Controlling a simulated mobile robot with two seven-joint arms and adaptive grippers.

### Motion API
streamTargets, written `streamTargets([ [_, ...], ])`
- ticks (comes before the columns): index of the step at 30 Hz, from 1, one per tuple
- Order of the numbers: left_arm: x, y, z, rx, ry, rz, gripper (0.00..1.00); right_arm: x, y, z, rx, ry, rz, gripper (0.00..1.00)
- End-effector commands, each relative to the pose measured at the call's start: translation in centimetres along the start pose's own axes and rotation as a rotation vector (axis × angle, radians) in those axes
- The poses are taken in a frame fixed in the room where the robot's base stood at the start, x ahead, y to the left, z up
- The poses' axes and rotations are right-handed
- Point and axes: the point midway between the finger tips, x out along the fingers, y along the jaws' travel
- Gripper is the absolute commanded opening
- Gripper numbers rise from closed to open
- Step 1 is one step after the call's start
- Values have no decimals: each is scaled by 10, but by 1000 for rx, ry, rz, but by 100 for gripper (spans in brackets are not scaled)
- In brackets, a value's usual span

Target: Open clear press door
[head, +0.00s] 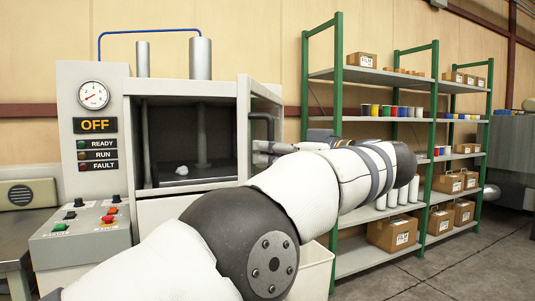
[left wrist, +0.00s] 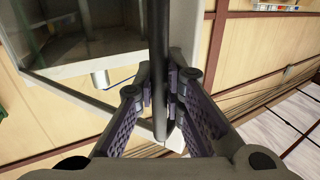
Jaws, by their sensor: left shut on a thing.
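The press door (head: 244,110) has a pale frame and stands angled out at the right side of the press opening, so it looks open. Its dark bar handle (head: 269,124) is on the door's right-hand face in the head view. My left gripper (head: 262,152) is at the handle's lower part. In the left wrist view, its fingers (left wrist: 160,92) are closed around the upright dark handle (left wrist: 160,45). The clear door panel (left wrist: 85,35) with its pale frame lies behind, at upper left. My right gripper is not in view.
The press chamber (head: 170,125) shows a small white lump (head: 182,170) inside. A control box (head: 85,230) with coloured buttons stands at left, below a lit OFF sign (head: 95,125). Green-post shelves (head: 370,75) stand behind my arm. A pale bin (head: 314,270) is below the arm.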

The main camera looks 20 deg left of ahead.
Motion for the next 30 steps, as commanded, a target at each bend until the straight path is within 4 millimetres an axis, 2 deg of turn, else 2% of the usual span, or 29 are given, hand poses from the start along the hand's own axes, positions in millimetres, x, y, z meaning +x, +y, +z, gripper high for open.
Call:
streamTargets([
  [7, -1, 0, 4, 7, -6, -3, 0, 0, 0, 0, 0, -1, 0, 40],
  [9, -1, 0, 4, 7, -7, -3, 21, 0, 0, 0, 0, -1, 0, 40],
  [11, -1, 0, 4, 6, -6, -2, 31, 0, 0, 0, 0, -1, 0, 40],
  [30, 6, -5, -1, 0, -1, -2, 31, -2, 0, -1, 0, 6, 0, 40],
])
